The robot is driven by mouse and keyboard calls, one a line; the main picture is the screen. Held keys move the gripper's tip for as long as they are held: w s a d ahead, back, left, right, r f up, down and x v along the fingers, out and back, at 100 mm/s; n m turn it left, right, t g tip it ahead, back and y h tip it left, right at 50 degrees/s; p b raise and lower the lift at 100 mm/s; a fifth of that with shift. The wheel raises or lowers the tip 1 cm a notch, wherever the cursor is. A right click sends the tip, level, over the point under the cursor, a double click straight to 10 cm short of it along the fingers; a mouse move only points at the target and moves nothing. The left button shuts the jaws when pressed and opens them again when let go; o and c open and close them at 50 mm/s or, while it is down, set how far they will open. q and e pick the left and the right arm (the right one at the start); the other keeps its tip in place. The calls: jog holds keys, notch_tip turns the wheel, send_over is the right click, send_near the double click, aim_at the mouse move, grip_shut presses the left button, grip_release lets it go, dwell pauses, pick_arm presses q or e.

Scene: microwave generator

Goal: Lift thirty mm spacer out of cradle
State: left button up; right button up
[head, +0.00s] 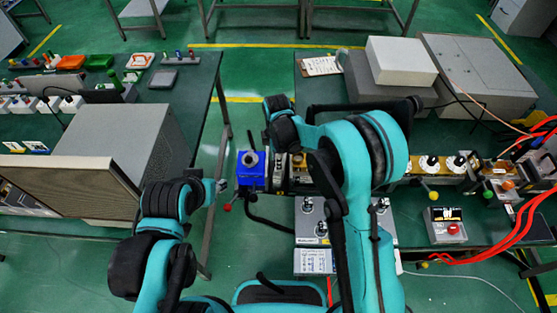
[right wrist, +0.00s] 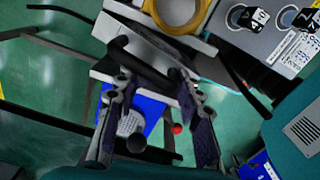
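My right gripper (right wrist: 152,82) is open in the right wrist view, with a clear gap between its two dark fingers. A dark cylindrical bar (right wrist: 140,62) and pale metal edges lie by the fingertips; I cannot tell whether they touch. Beyond the fingers is a blue block (right wrist: 152,108), also seen in the head view (head: 251,180) at the bench's left end. I cannot single out the thirty mm spacer or its cradle. In the head view my right arm covers part of the bench. My left gripper (head: 218,187) is left of the blue block; its opening is too small to judge.
A brass-coloured ring (right wrist: 178,12) is at the top of the right wrist view. A grey instrument box with knobs (head: 310,222) stands before the bench. A red-button box (head: 446,225) and red cables (head: 497,245) are at right. A large grey cabinet (head: 130,140) stands at left.

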jog(key=o, duration=0.4)
jog(key=shift+w+d+f, duration=0.15)
jog(key=shift+w+f, duration=0.05)
jog(key=shift+w, duration=0.35)
jog(key=shift+w+f, duration=0.15)
jog(key=shift+w, duration=0.1)
pick_arm(q)
jog(key=shift+w+f, duration=0.15)
jog(key=shift+w, duration=0.25)
pick_arm(e)
jog(key=shift+s, duration=0.2)
notch_tip(320, 180, up, 12)
jog(key=shift+s+r, duration=0.1)
